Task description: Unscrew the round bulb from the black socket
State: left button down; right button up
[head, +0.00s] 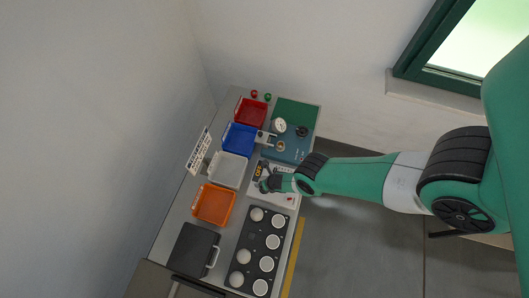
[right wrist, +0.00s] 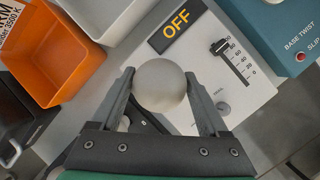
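The round bulb (right wrist: 160,85) is a frosted white globe in the middle of the right wrist view, between the two fingers of my right gripper (right wrist: 160,88). The fingers appear to touch the globe on both sides. The black socket is not clearly visible; the globe and the fingers cover what lies below. In the head view my right gripper (head: 268,184) is over the white panel (head: 287,199), and the bulb is hidden there. The panel's display (right wrist: 176,25) reads OFF. My left gripper is in neither view.
A teal box (head: 291,149) with a gauge stands behind the panel. Red (head: 250,112), blue (head: 239,138), white (head: 228,169) and orange (head: 214,204) bins line the left. A black tray (head: 252,237) with several round white items and a dark case (head: 194,249) are in front.

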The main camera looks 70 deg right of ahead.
jog(key=shift+o, duration=0.9)
jog(key=m+h, duration=0.1)
jog(key=m, duration=0.1)
jog(key=shift+w+m+g, duration=0.1)
jog(key=shift+m+g, duration=0.2)
jog(key=shift+g, duration=0.1)
jog(key=m+g+b, duration=0.1)
jog(key=m, duration=0.2)
jog(key=m+g+h+b, duration=0.1)
jog(key=m+b, duration=0.1)
jog(key=m, duration=0.1)
jog(key=f+m+g+b, duration=0.1)
jog(key=m+b, duration=0.1)
jog(key=m, duration=0.1)
jog(key=shift+w+m+g, duration=0.15)
jog(key=shift+m+g, duration=0.15)
jog(key=shift+m, duration=0.1)
jog(key=shift+s+r+m+g, duration=0.2)
jog(key=shift+r+m+g, duration=0.3)
jog(key=shift+m, duration=0.7)
jog(key=shift+s, duration=0.1)
